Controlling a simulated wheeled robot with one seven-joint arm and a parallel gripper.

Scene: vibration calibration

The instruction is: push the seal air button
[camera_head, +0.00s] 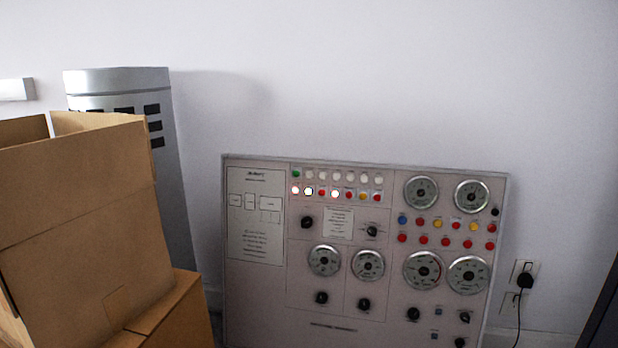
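A light grey control panel (335,275) leans against the wall in the centre and right of the head view. It carries two rows of small round buttons and lamps (335,194) at its upper middle, some white and lit, others red, yellow or green. Another group of red, yellow and blue buttons (445,240) sits below the two upper right dials. The labels are too small to read, so I cannot tell which button is the seal air one. My gripper is not in view.
Open cardboard boxes (85,225) stand at the left, close to the camera. Behind them rises a grey column (172,180) with dark slots. A wall socket with a black plug (525,281) is right of the panel. A dark edge (606,310) shows at the lower right.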

